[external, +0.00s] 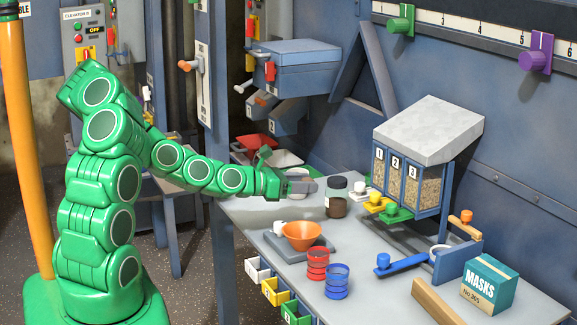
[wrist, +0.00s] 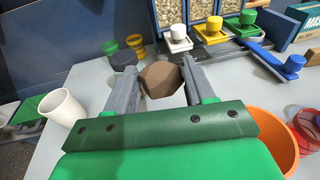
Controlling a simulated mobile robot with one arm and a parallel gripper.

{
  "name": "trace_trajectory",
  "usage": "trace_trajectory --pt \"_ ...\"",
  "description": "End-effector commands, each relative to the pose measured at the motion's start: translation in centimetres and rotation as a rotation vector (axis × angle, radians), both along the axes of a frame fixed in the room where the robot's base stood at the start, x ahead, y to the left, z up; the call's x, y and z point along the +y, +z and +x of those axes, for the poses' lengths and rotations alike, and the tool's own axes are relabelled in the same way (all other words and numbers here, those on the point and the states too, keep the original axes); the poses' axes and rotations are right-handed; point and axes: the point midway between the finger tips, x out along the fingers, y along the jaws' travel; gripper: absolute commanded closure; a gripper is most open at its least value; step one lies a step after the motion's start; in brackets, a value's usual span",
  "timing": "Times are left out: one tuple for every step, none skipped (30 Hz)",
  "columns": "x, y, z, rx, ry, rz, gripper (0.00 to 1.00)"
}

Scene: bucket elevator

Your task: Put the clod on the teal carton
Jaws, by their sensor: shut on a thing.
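The clod (wrist: 160,79) is a brown, faceted lump held between the two grey fingers of my gripper (wrist: 165,82) in the wrist view. In the external view my gripper (external: 301,186) is above the far left part of the table, just left of a jar, and I cannot make out the clod there. The teal carton (external: 490,288), marked MASKS, stands upright at the table's front right, well away from my gripper. Part of it also shows at the top right corner of the wrist view (wrist: 311,18).
An orange bowl (external: 302,236) sits on a grey scale. Red (external: 318,264) and blue (external: 336,281) cups stand nearby. A jar with dark contents (external: 336,206), a grain dispenser (external: 412,175), a blue lever (external: 400,264) and a wooden bar (external: 436,302) also occupy the table.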

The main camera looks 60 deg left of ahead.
Motion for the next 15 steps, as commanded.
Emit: trace_trajectory --pt "-1.3 0.3 0.7 0.0 -0.018 0.0 0.76" --pt "-1.9 0.5 1.1 -0.001 -0.026 0.0 0.76" --pt "-2.8 0.7 1.5 0.0 -0.037 -0.002 0.76" --pt "-3.4 0.9 1.9 -0.001 -0.045 -0.002 0.76" --pt "-4.1 1.0 2.2 -0.001 -0.053 -0.002 0.76" --pt "-4.9 1.3 2.6 -0.001 -0.063 -0.003 0.76" --pt "-5.6 1.5 2.9 -0.001 -0.073 -0.002 0.76" --pt "-6.3 1.7 3.2 -0.001 -0.079 -0.003 0.76" --pt "-7.2 1.9 3.7 -0.002 -0.091 -0.003 0.76" --pt "-7.8 2.1 3.9 -0.002 -0.098 -0.004 0.76" --pt "-8.5 2.2 4.2 -0.002 -0.106 -0.004 0.76" --pt "-9.4 2.5 4.6 -0.001 -0.115 -0.005 0.76" --pt "-10.1 2.6 4.8 0.0 -0.123 -0.006 0.76" --pt "-10.8 2.8 5.1 -0.001 -0.131 -0.006 0.76" --pt "-11.8 2.9 5.4 0.0 -0.142 -0.007 0.76"
